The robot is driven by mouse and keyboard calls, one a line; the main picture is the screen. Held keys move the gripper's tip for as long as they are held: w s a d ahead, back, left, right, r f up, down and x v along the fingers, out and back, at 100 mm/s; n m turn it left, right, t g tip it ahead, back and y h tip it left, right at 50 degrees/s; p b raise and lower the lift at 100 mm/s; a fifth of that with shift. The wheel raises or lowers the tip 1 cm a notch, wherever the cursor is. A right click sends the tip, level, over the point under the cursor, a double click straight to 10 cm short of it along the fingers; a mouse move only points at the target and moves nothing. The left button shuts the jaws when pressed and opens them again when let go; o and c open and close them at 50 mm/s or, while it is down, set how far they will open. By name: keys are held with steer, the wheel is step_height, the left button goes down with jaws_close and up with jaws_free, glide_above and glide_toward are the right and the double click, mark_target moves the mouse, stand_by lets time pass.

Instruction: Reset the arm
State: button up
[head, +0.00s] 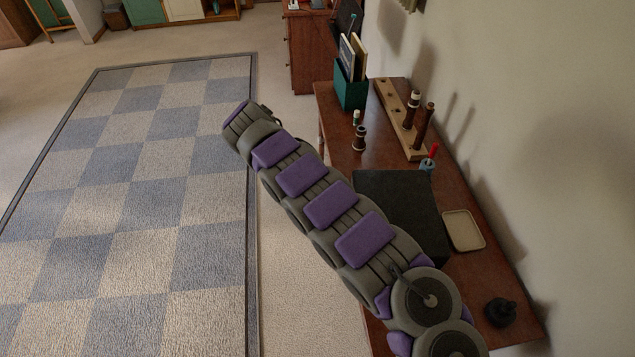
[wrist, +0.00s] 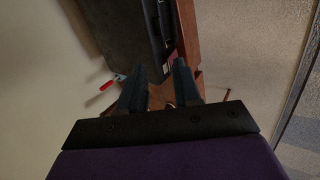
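My arm (head: 315,195) stretches from the lower right of the head view toward the upper left, with grey links and purple pads. It passes over the floor beside the wooden table (head: 455,165) and covers part of its near edge. My gripper (wrist: 160,85) shows in the wrist view with two dark fingers apart and nothing visible between them. Its fingers point toward the wooden table (wrist: 187,35). In the head view the fingers cannot be made out at the far end of my arm.
The table carries a dark flat case (head: 395,195), a wooden rack (head: 400,120) with upright pieces, a green box (head: 350,92) with books, a shallow tray (head: 463,230) and a black round object (head: 500,312). A wall bounds the right. A checkered rug (head: 150,180) lies clear at left.

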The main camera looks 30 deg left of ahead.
steer(key=shift+a+r, duration=0.1)
steer(key=shift+r, duration=0.05)
stand_by(0.4)
steer(key=w+d+r+m+g+h, duration=0.1)
steer(key=w+d+r, duration=0.2)
steer(key=d+r, duration=0.35)
steer(key=w+d+r+m, duration=0.15)
steer(key=d+r, duration=0.25)
steer(key=d, duration=0.6)
steer(key=s+d+r+m+g+y, duration=0.1)
steer(key=s+d+r, duration=0.2)
steer(key=d, duration=0.5)
steer(key=s+d+r+m+g, duration=0.1)
steer(key=s+d+r, duration=0.25)
steer(key=d, duration=0.35)
steer(key=s+d+r+m+g+y, duration=0.15)
steer(key=s+d, duration=0.25)
steer(key=d, duration=0.4)
steer(key=s+d+f+y, duration=0.1)
steer(key=s+f+y, duration=0.1)
steer(key=s, duration=1.1)
steer(key=s+d+f+y, duration=0.2)
steer(key=s+y, duration=0.1)
steer(key=s, duration=1.1)
steer(key=shift+f+n, duration=0.2)
steer(key=shift+n, duration=0.1)
